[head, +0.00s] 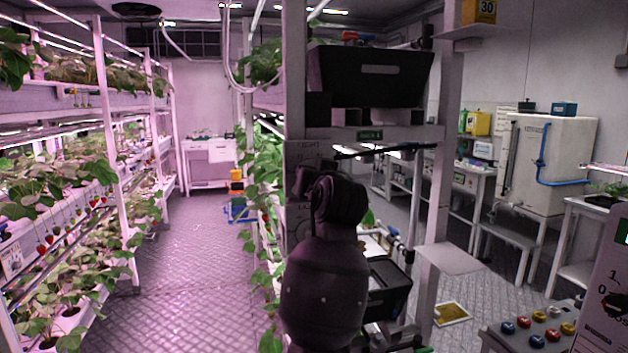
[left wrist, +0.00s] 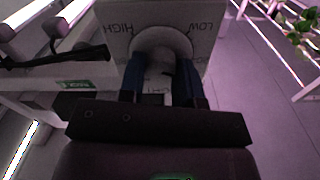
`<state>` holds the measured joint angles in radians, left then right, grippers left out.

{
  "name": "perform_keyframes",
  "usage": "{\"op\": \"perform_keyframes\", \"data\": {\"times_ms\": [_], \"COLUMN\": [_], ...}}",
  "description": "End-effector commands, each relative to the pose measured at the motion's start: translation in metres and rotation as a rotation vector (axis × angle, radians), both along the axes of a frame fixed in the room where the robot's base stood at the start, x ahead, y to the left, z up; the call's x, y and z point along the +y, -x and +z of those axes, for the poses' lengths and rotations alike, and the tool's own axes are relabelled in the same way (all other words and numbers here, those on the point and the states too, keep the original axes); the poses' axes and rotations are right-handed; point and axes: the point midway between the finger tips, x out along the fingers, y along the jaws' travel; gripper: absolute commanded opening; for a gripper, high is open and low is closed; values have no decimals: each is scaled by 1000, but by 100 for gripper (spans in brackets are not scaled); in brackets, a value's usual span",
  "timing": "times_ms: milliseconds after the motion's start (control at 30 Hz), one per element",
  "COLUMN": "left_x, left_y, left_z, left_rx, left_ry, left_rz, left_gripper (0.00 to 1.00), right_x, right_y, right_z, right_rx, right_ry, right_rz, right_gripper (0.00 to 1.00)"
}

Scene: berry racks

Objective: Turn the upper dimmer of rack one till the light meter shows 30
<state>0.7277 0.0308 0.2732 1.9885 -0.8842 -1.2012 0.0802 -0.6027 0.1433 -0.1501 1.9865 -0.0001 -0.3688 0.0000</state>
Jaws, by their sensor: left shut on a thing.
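The upper dimmer's pale panel (head: 301,153) is on the near rack post in the head view, its knob hidden behind my left gripper (head: 305,180). In the left wrist view the panel (left wrist: 118,40) shows upside-down HIGH and LOW marks around a round pale knob (left wrist: 162,42). My left gripper (left wrist: 162,85) is shut on this knob, one blue finger on each side. The knob's pointer cannot be made out. My right gripper is not in view.
Another pale panel (head: 300,225) is lower on the same post, partly covered by my arm. A black crate (head: 372,76) sits on the rack above. Plant racks line the left, with a clear aisle floor (head: 195,260) between. A control box with coloured buttons (head: 530,330) is at lower right.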

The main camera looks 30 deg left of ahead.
Motion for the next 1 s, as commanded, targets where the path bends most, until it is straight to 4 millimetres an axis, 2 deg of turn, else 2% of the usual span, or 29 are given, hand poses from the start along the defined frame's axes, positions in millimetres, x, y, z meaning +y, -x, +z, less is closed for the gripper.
{"op": "perform_keyframes", "data": {"times_ms": [33,400,933,967,1000], "left_x": [-1,0,0,0,0], "left_y": [-1,0,0,0,0], "left_z": [-4,-3,-3,-3,-3], "left_rx": [-16,-124,-138,-138,-139], "left_ry": [27,116,129,129,128], "left_rz": [-1,0,1,0,1], "left_gripper": [8,8,8,36,42], "right_x": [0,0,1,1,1], "right_y": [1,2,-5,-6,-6], "right_z": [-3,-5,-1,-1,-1], "right_rx": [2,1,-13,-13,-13], "right_ry": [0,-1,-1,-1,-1], "right_rz": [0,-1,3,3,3], "right_gripper": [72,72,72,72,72]}}
